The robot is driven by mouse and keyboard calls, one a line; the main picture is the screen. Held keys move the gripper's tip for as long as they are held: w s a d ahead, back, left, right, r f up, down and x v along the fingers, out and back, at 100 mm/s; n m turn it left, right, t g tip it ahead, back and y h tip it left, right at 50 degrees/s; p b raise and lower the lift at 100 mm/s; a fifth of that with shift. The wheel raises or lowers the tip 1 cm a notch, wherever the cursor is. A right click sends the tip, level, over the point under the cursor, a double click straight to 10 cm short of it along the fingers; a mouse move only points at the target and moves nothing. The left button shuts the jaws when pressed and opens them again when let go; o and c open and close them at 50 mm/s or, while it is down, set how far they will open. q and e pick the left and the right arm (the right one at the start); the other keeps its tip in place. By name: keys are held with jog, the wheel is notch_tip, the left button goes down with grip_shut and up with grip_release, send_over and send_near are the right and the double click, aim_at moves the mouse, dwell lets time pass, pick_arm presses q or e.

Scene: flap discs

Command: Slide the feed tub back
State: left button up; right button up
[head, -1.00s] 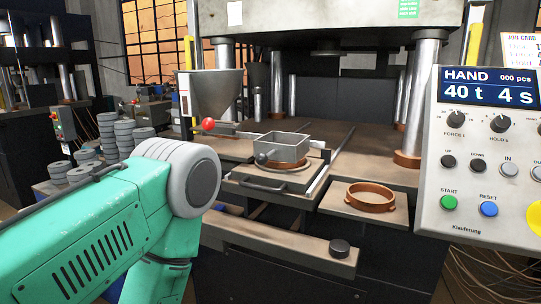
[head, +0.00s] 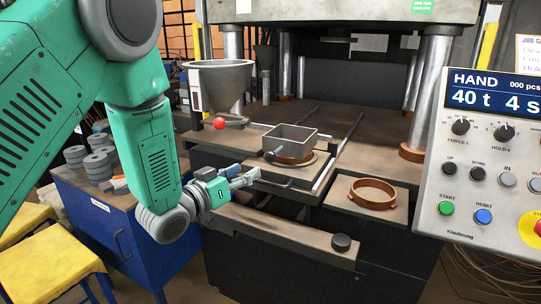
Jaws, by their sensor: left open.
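The feed tub (head: 291,137) is a grey, open square box with a short round knob (head: 270,156) at its front left. It stands on the sliding plate in front of the press, over a brown ring (head: 293,160). My left gripper (head: 250,178) is open and empty, a little left of and below the tub, near the plate's front handle. It appears apart from the tub. My right gripper is not in view.
A funnel hopper (head: 217,82) with a red-ball lever (head: 220,123) stands left of the tub. A copper ring (head: 373,191) sits on a right-hand shelf. The control panel (head: 491,160) fills the right. A front bar (head: 285,232) with a black knob runs below.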

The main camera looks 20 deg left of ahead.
aim_at(266, 159)
pick_arm(q)
jog(key=p+x, duration=0.1)
jog(key=x, duration=0.9)
jog(key=shift+w, duration=0.15)
grip_shut()
